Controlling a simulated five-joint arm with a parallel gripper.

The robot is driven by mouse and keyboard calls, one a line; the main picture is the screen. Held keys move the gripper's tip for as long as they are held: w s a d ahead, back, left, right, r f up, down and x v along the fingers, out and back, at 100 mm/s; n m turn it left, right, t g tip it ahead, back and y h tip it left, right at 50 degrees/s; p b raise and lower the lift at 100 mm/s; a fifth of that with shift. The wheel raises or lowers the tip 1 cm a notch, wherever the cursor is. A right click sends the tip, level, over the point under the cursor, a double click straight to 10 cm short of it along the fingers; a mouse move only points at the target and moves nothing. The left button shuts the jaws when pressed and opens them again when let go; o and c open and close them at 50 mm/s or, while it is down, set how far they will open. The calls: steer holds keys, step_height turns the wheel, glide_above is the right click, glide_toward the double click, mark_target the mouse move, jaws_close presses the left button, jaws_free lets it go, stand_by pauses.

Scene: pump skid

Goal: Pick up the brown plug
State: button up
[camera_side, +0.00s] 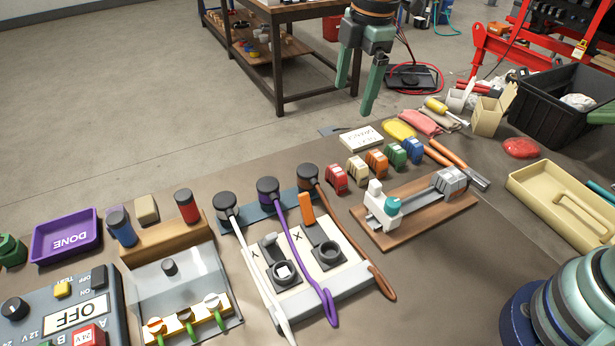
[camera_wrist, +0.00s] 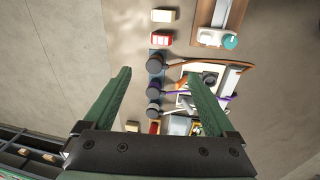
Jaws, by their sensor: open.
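The brown plug (camera_side: 308,178) has a dark round cap and a brown cable that runs down to the right. It stands at the right end of a blue strip, in a row with a purple-cabled plug (camera_side: 268,188) and a white-cabled plug (camera_side: 226,204). In the wrist view the brown plug (camera_wrist: 155,64) shows between my finger lines, near the tips. My gripper (camera_side: 355,100) is open and empty. In the side view it hangs well above the bench, up and right of the plug. It also shows in the wrist view (camera_wrist: 158,73).
A connector box (camera_side: 350,283) with sockets marked X and Y stands in front of the plugs, with cables draped across it. Coloured terminal blocks (camera_side: 336,178) and a rail on a wooden board (camera_side: 400,240) lie right of the brown plug. An orange piece (camera_side: 307,208) stands close by.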

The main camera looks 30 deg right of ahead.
mark_target(307, 169)
steer(key=w+a+f+n+g, duration=0.2)
steer(key=w+a+f+n, duration=0.1)
steer(key=a+f+n, duration=0.4)
steer(key=f, duration=1.2)
steer(key=shift+w+f, duration=0.25)
steer(key=shift+w, duration=0.15)
steer(key=shift+c, duration=0.3)
jaws_close()
